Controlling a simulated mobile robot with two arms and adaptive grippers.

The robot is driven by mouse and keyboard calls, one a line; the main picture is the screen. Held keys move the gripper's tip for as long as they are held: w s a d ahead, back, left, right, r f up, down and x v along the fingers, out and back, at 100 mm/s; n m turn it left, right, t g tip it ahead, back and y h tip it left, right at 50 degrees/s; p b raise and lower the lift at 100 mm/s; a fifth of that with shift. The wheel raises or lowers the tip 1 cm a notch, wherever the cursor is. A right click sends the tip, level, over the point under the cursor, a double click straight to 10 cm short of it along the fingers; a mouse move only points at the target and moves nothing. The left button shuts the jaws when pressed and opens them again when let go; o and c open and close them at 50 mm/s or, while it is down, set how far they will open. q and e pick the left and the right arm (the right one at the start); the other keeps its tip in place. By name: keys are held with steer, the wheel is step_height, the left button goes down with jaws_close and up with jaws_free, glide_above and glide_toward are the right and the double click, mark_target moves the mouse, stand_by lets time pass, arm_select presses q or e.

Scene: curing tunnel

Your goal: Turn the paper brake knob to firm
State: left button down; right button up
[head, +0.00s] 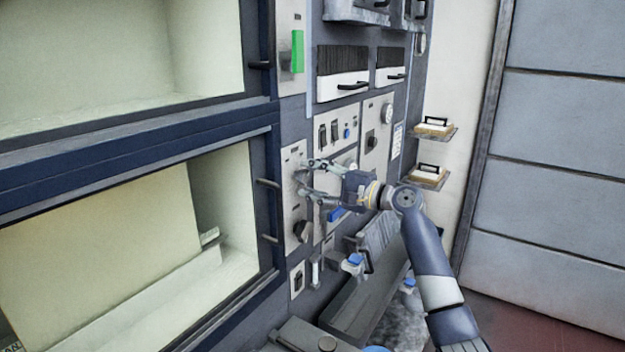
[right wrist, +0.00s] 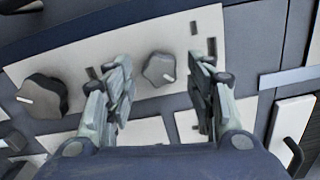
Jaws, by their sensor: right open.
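My right gripper (head: 304,177) is in front of the narrow light panel left of centre in the head view, its fingers pointing at the panel. In the right wrist view, its two fingers (right wrist: 160,78) stand apart with a small grey lobed knob (right wrist: 158,69) showing between their tips. The fingers do not appear to touch this knob. A larger dark knob with a white pointer line (right wrist: 42,96) is at left on the same panel; in the head view it is the lower dark knob (head: 301,230). Labels are unreadable, so I cannot tell which is the paper brake knob. My left gripper is out of view.
An open, lit chamber (head: 110,250) lies left of the panel, with handles along its edge. A switch panel (head: 336,129) and a gauge panel (head: 377,140) are to the right. Two small shelves (head: 434,130) (head: 428,176) stick out from the wall behind my arm.

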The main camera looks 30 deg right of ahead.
steer(key=v, duration=1.1)
steer(key=shift+s+d, duration=0.25)
steer(key=shift+s, duration=0.05)
steer(key=shift+f, duration=0.1)
